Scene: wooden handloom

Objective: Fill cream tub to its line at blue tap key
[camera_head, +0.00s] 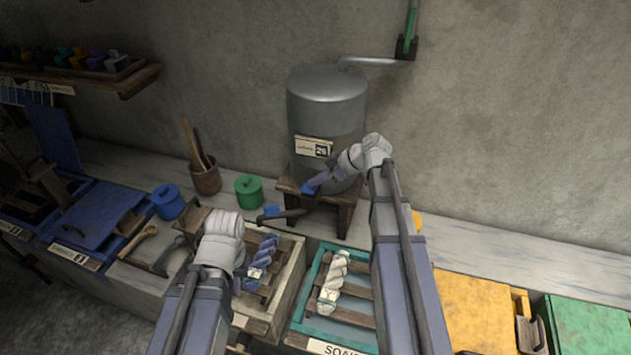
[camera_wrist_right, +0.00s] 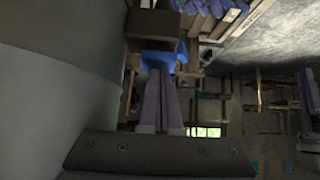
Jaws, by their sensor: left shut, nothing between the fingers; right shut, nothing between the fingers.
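The grey metal tank (camera_head: 326,105) stands on a wooden stand (camera_head: 345,207) against the wall. The blue tap key (camera_head: 308,188) is low at its front left. It also shows in the wrist view (camera_wrist_right: 160,60). My right gripper (camera_head: 317,182) is shut and empty, its tips at the blue key; I cannot tell whether they touch. A dark spout (camera_head: 285,215) with a blue piece reaches left below. A pale-rimmed tub (camera_head: 292,280), perhaps the cream tub, holds a blue skein; its fill line is not visible. My left gripper (camera_head: 238,284) is shut, over that tub's left side, fingers mostly hidden.
A teal tub (camera_head: 305,290) with a cream skein (camera_head: 333,283) stands right of the pale one, partly behind my right arm. Green (camera_head: 249,191) and blue (camera_head: 168,201) pots stand behind. Yellow (camera_head: 478,312) and green (camera_head: 588,325) covered tubs are at right.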

